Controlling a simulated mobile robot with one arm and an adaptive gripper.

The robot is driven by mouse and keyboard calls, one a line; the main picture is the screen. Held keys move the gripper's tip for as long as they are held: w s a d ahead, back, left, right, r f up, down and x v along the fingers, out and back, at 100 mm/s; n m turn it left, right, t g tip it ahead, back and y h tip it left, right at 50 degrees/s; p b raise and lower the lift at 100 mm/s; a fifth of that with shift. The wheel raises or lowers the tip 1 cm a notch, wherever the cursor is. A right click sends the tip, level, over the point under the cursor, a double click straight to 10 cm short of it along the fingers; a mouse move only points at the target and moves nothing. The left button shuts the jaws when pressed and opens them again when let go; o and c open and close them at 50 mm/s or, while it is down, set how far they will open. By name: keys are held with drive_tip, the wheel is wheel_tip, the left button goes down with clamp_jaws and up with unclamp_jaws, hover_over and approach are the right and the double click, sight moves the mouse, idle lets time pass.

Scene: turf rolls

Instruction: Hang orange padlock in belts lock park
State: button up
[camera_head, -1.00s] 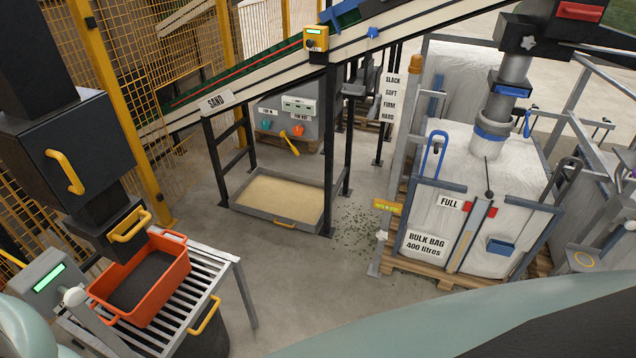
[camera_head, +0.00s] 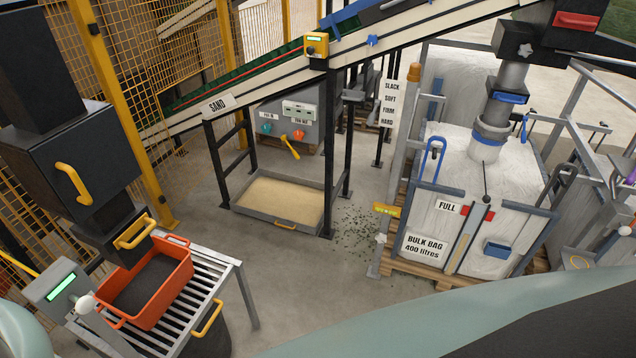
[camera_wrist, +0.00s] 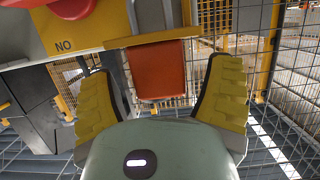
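In the wrist view an orange padlock (camera_wrist: 158,70) hangs body-down beneath a grey shackle, against a yellow panel. My gripper (camera_wrist: 165,90) has its two yellow ribbed fingers spread wide, one on each side of the padlock body. The head view does not show the fingers or this padlock. I cannot make out the belts lock park for certain in either view.
The yellow panel (camera_wrist: 85,25) carries a red round part and the letters "NO". Wire mesh stands behind on the right. In the head view are an orange crate (camera_head: 150,312) on a roller table, a sand tray (camera_head: 235,205), a conveyor and a bulk bag (camera_head: 480,215).

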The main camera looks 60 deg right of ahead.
drive_tip(key=c, duration=1.3)
drive_tip(key=shift+o, duration=0.2)
drive_tip(key=shift+r, duration=0.15)
